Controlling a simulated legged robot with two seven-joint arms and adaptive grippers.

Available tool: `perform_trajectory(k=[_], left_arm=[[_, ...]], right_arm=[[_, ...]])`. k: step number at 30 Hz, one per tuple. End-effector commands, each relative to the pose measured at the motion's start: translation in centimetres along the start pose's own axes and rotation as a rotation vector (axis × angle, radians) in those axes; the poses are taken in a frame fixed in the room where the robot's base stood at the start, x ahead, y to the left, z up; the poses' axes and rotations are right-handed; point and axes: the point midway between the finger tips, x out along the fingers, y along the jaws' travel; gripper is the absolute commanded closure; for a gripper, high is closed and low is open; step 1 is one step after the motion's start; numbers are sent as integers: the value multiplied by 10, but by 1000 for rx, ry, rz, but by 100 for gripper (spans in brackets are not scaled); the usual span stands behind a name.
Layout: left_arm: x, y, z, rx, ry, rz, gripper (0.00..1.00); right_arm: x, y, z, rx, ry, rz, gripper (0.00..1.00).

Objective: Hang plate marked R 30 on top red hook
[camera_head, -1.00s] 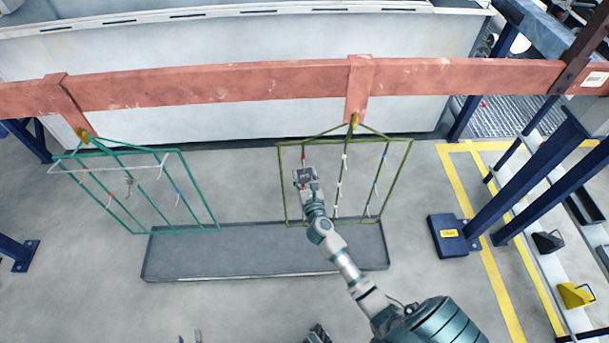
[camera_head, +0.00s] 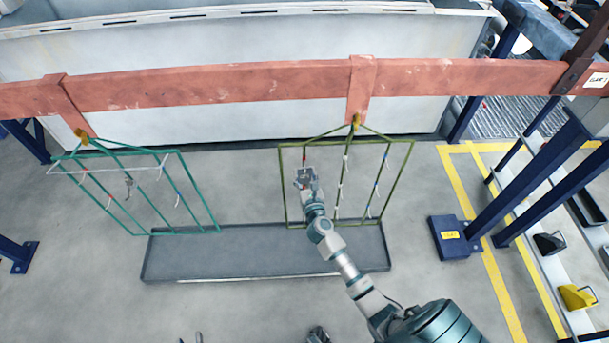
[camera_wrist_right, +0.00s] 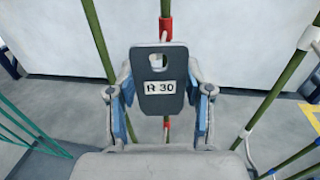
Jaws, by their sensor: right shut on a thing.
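The dark plate marked R 30 (camera_wrist_right: 158,103) is upright in my right gripper (camera_wrist_right: 160,112), whose fingers are shut on its sides. It has a hole near its top. In the head view, my right gripper (camera_head: 306,178) is at the left part of the olive-green rack (camera_head: 281,190). The upper red hook band (camera_wrist_right: 166,28) is on a green rod just above the plate's top edge. A thin hook part reaches down towards the hole; I cannot tell whether it passes through. A lower red band shows below the plate. Small tips at the bottom edge may be my left gripper (camera_head: 190,338).
A teal rack (camera_head: 200,190) hangs at the left from the same orange beam (camera_head: 220,86). A long grey tray (camera_head: 230,262) lies beneath both racks. Other rods of the green rack carry white and blue hooks, close to the right of my gripper. Blue posts stand at the right.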

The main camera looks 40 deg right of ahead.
Motion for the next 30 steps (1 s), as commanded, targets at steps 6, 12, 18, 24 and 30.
perform_trajectory(k=[6, 12, 18, 24, 30], left_arm=[[0, 0, 0, -1, 1, 0, 60], [0, 0, -1, -1, 1, 0, 60], [0, 0, 0, -1, 1, 0, 60], [-2, 0, 1, 0, -3, 1, 60], [-2, 0, 1, 0, -1, 1, 60]], right_arm=[[0, 0, 1, 1, -1, 0, 91], [0, 0, 1, 1, -1, 0, 37], [0, 0, 1, 1, -1, 0, 20], [-1, 0, 0, 0, 1, 0, 20], [-26, 0, -1, 1, 2, 1, 20]])
